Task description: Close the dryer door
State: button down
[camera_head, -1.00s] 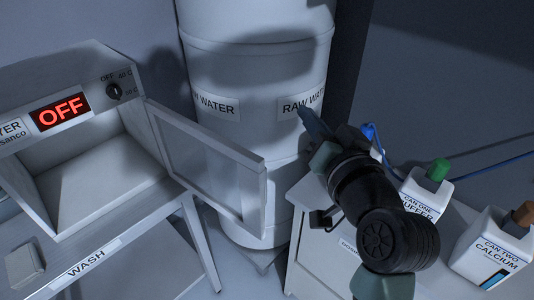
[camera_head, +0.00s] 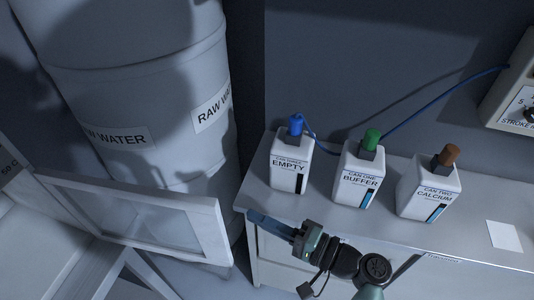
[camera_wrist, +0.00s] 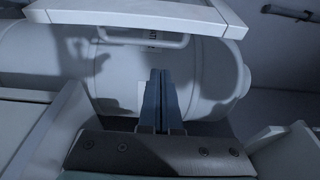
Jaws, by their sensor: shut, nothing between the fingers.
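The dryer door (camera_head: 140,216) is a white framed panel with a pale window. It stands swung open at the lower left of the head view, in front of the raw water barrel. Only the edge of the dryer body (camera_head: 14,215) shows at the left. In the wrist view, a white framed panel with a bar handle, likely the door (camera_wrist: 135,14), spans the top. My gripper (camera_head: 257,219) is right of the door's free edge, with a gap between them in the head view. Its blue fingers are shut and empty, and they show in the wrist view (camera_wrist: 157,78).
The large white barrel (camera_head: 140,90) stands behind the door. A bench (camera_head: 300,207) at right carries cans marked EMPTY (camera_head: 290,165), BUFFER (camera_head: 357,178) and CALCIUM (camera_head: 428,195), with a blue tube (camera_head: 400,121). A control box (camera_head: 515,95) is at far right.

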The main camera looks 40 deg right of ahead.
jog(key=a+p, duration=0.1)
jog(key=w+a+p, duration=0.1)
jog(key=a, duration=0.1)
jog(key=w+a+p, duration=0.1)
jog(key=a, duration=0.1)
jog(key=shift+p, duration=0.4)
jog(key=shift+a, duration=0.15)
